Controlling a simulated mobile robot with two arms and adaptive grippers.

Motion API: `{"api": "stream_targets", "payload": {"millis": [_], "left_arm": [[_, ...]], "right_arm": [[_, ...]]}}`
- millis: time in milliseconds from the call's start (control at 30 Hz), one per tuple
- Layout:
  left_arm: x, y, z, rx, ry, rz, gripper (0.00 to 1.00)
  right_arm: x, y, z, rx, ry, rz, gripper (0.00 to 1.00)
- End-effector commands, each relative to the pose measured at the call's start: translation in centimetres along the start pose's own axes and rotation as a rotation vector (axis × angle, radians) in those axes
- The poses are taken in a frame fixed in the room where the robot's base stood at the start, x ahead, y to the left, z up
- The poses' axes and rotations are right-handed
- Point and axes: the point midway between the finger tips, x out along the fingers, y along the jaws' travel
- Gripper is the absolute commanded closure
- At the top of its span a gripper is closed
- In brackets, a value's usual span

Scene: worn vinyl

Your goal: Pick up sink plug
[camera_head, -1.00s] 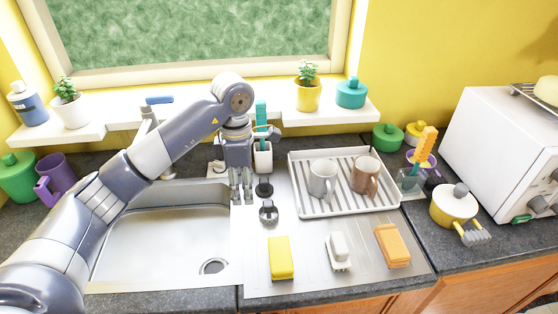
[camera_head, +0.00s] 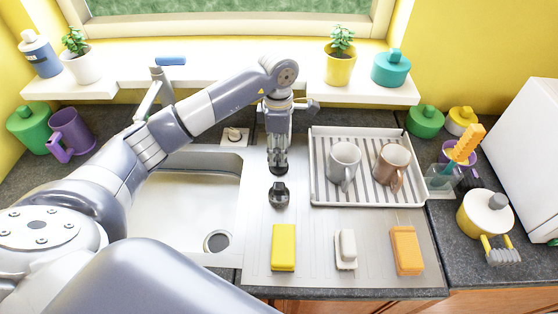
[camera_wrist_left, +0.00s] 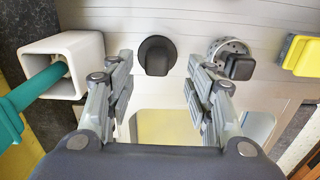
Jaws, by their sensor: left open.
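The sink plug (camera_wrist_left: 157,57), a black round piece with a raised grip, lies on the metal drainboard in the left wrist view, ahead of and between my left fingertips. My left gripper (camera_head: 278,166) points down over the drainboard right of the sink basin. It also shows in the left wrist view (camera_wrist_left: 157,72), fingers apart, with nothing held. A metal strainer with a black knob (camera_wrist_left: 233,60) lies close beside the right finger; in the head view it (camera_head: 279,194) is just in front of the gripper. My right gripper is not seen.
A white square cup (camera_wrist_left: 82,55) with a teal-handled tool stands near the left finger. A dish rack (camera_head: 320,199) with two mugs is right of the gripper. A yellow sponge (camera_head: 284,248), a white brush and an orange sponge lie in front. The basin (camera_head: 185,215) is left.

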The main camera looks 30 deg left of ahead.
Motion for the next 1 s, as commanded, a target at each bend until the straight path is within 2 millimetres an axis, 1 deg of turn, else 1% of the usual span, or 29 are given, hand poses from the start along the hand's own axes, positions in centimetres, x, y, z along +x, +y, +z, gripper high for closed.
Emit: {"api": "stream_targets", "payload": {"millis": [33, 100, 167, 200, 300, 367, 567, 600, 633, 667, 700, 767, 800, 1000], "left_arm": [[0.3, 0.0, 0.0, -0.001, 0.003, -0.005, 0.52], [1.2, 0.2, 0.0, -0.002, 0.002, -0.006, 0.52], [2.1, 0.3, 0.1, -0.001, 0.002, -0.006, 0.52], [2.8, 0.3, 0.0, -0.001, 0.003, -0.006, 0.52], [3.9, 0.3, 0.0, 0.0, 0.002, -0.003, 0.52], [4.3, 0.4, 0.0, 0.0, 0.001, -0.002, 0.52], [4.5, 0.4, 0.0, 0.0, 0.001, 0.0, 0.52], [4.5, 0.4, 0.0, 0.0, 0.001, 0.0, 0.54], [4.5, 0.4, 0.0, 0.0, 0.001, 0.0, 0.61], [4.5, 0.4, 0.0, 0.0, 0.001, 0.0, 0.68], [4.5, 0.4, 0.0, 0.0, 0.001, 0.0, 0.77], [4.5, 0.4, 0.0, 0.0, 0.001, 0.0, 0.9], [4.5, 0.4, 0.0, 0.0, 0.001, 0.0, 0.99], [4.5, 0.4, 0.0, 0.0, 0.001, 0.0, 1.0]], "right_arm": [[-0.8, 0.1, -0.9, 0.0, 0.013, 0.001, 0.6], [-1.5, 0.1, -1.9, 0.0, 0.027, 0.001, 0.6], [-2.0, 0.1, -2.5, 0.001, 0.037, 0.001, 0.6], [-2.2, 0.1, -2.7, 0.001, 0.04, 0.001, 0.6], [-2.4, 0.1, -2.6, 0.001, 0.038, 0.001, 0.6], [-2.5, 0.1, -2.4, 0.001, 0.034, 0.001, 0.6], [-2.4, -0.1, -1.1, 0.001, 0.014, -0.001, 0.6], [-2.4, -0.1, -0.9, 0.001, 0.011, -0.002, 0.6], [-2.4, -0.1, -0.8, 0.002, 0.009, -0.002, 0.6], [-2.4, -0.1, -0.8, 0.002, 0.009, -0.002, 0.6], [-2.4, -0.1, -0.7, 0.002, 0.008, -0.002, 0.6], [-2.4, -0.1, -0.8, 0.002, 0.008, -0.001, 0.6], [-2.4, -0.1, -0.8, 0.002, 0.009, -0.001, 0.6], [-2.4, 0.0, -1.0, 0.002, 0.012, -0.001, 0.6]]}}
